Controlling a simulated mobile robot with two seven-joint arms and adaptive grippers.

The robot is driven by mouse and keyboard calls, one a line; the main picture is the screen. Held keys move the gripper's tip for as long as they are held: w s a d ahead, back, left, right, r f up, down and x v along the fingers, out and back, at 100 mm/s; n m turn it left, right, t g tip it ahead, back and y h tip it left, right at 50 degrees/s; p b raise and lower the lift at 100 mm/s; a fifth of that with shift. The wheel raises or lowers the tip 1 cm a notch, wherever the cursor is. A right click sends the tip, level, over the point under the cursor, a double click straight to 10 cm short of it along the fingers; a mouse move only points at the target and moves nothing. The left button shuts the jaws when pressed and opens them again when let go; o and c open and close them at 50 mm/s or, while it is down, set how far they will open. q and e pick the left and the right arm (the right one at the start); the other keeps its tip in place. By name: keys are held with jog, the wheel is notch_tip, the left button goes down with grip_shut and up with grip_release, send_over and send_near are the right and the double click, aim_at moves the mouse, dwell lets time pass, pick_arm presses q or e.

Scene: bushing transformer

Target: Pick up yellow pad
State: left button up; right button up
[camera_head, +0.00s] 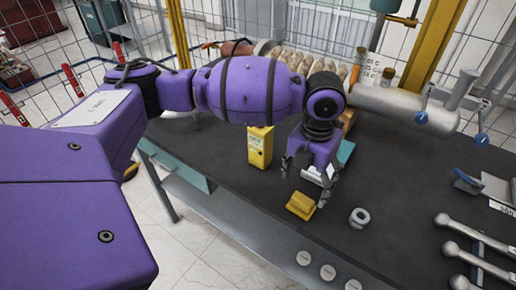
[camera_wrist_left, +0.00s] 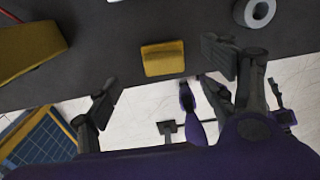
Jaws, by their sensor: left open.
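The yellow pad (camera_head: 301,205) lies on the dark tabletop near its front edge in the head view. It also shows in the left wrist view (camera_wrist_left: 163,58), just beyond the fingertips and roughly between them. My left gripper (camera_head: 305,187) is open and empty above the table, close to the pad; its two fingers show apart in the left wrist view (camera_wrist_left: 165,70). I cannot tell the exact height of the fingers over the pad. My right gripper is not in view.
A yellow box (camera_head: 260,148) stands upright left of the gripper. A grey metal ring (camera_head: 359,217) sits right of the pad. Metal rods with round ends (camera_head: 463,253) lie at the right. Wire fencing (camera_head: 150,45) runs behind the table (camera_head: 225,165).

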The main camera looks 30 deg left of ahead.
aim_at(303, 199)
pick_arm(q)
jog(key=shift+s+d+m, duration=0.1)
jog(key=shift+s+m, duration=0.2)
jog(key=shift+s, duration=0.15)
jog(key=shift+s+d+f, duration=0.25)
jog(key=shift+s+f, duration=0.1)
jog(key=shift+f, duration=0.35)
jog(key=f, duration=0.6)
jog(key=shift+w, duration=0.3)
jog(key=shift+w+a, duration=0.1)
jog(key=shift+a, duration=0.05)
jog(key=c, duration=1.2)
jog(key=shift+c, duration=0.3)
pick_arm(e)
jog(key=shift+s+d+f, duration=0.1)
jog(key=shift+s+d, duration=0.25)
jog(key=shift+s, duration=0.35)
